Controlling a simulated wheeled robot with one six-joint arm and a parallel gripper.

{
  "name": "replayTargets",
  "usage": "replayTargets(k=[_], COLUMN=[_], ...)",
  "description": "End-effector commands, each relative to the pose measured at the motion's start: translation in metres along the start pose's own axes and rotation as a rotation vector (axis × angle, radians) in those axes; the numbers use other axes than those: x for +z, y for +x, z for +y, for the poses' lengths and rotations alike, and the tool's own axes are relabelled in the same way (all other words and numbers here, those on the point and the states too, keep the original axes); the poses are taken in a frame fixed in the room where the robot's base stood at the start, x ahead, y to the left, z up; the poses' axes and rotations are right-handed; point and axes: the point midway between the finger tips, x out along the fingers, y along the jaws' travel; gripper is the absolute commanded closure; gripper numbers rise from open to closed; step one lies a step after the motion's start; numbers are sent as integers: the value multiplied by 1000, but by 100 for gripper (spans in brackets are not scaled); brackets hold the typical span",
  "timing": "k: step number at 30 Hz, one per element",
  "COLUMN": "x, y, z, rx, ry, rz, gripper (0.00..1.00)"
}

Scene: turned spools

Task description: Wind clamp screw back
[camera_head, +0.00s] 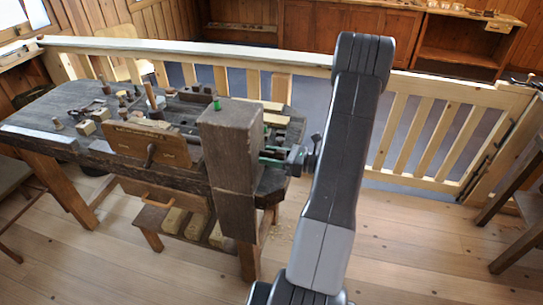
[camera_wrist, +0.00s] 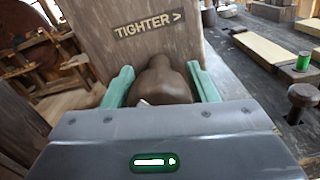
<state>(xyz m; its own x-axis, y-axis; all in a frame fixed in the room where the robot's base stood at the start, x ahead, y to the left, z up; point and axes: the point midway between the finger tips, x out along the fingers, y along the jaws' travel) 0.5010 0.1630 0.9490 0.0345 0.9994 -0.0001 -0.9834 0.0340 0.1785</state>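A brown wooden knob (camera_wrist: 165,82), apparently the clamp screw's end, stands in the wrist view before an upright plank marked "TIGHTER >" (camera_wrist: 149,25). My gripper (camera_wrist: 160,72) has its two green fingers on either side of the knob. The fingers are far apart. Whether they press on the knob or leave a small gap cannot be told. The knob's lower part is hidden behind the gripper's grey body.
A thick dark wooden post (camera_head: 230,150) stands at the bench's near right corner. Several wooden tools and blocks lie on the bench top; a green spool (camera_wrist: 303,61) shows in the wrist view. A pale railing (camera_head: 440,130) runs behind. The floor in front is clear.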

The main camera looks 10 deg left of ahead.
Motion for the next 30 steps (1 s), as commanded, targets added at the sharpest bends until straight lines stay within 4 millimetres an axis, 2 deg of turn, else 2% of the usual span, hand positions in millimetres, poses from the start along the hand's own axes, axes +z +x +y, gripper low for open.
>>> replayTargets(k=[1, 4, 5, 17, 30], x=[0, 0, 0, -2, -5], y=[0, 0, 0, 0, 0], z=[0, 0, 0, -1, -2], rx=[0, 0, 0, 0, 0], ry=[0, 0, 0, -75, -436], rz=[0, 0, 0, 0, -1], gripper=[58, 77, 81, 81, 81])
